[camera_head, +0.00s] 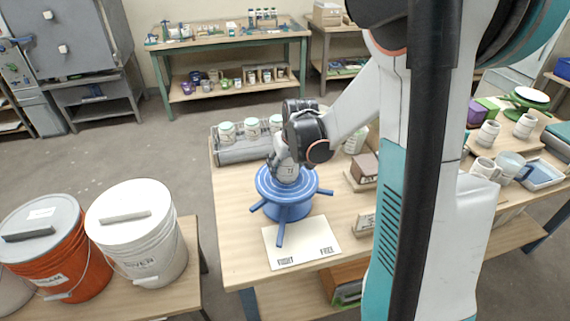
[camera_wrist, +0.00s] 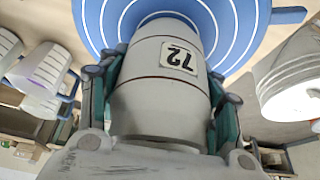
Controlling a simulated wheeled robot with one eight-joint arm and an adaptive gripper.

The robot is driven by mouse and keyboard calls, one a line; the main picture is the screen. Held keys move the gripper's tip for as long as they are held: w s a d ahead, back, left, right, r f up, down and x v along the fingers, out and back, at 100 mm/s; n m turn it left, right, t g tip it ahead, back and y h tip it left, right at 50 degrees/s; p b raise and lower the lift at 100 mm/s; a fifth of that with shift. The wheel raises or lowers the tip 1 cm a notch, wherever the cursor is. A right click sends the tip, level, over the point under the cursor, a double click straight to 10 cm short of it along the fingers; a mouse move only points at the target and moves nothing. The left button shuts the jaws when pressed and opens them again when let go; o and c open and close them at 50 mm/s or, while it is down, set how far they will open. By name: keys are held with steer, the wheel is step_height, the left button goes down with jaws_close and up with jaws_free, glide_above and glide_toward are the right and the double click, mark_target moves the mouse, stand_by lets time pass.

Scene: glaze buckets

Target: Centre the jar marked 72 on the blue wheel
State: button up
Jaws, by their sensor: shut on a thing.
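The jar marked 72 (camera_head: 289,173) is a pale, rounded jar with dark bands. Its number label shows upside down in the wrist view (camera_wrist: 179,56). My gripper (camera_head: 284,162) is shut on the jar, with a green-padded finger on each side of its body. The blue wheel (camera_head: 287,211) has white rings on its round top and legs spreading out on the table. The jar is over the middle part of the wheel top, roughly upright. I cannot tell whether its base touches the wheel. The wheel's rings also show beyond the jar in the wrist view (camera_wrist: 236,22).
A grey rack (camera_head: 240,157) with several lidded jars stands behind the wheel. A printed card (camera_head: 300,243) lies in front on the wooden table (camera_head: 233,225). Small blocks (camera_head: 364,169) stand to the right. A white bucket (camera_head: 150,240) and an orange bucket (camera_head: 70,270) stand on a separate low table at left.

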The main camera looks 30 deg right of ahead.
steer(key=shift+f, duration=0.25)
stand_by(0.3)
steer(key=o, duration=1.4)
steer(key=shift+c, duration=0.2)
steer(key=shift+r, duration=0.1)
steer(key=v, duration=1.2)
steer(key=shift+a, duration=0.1)
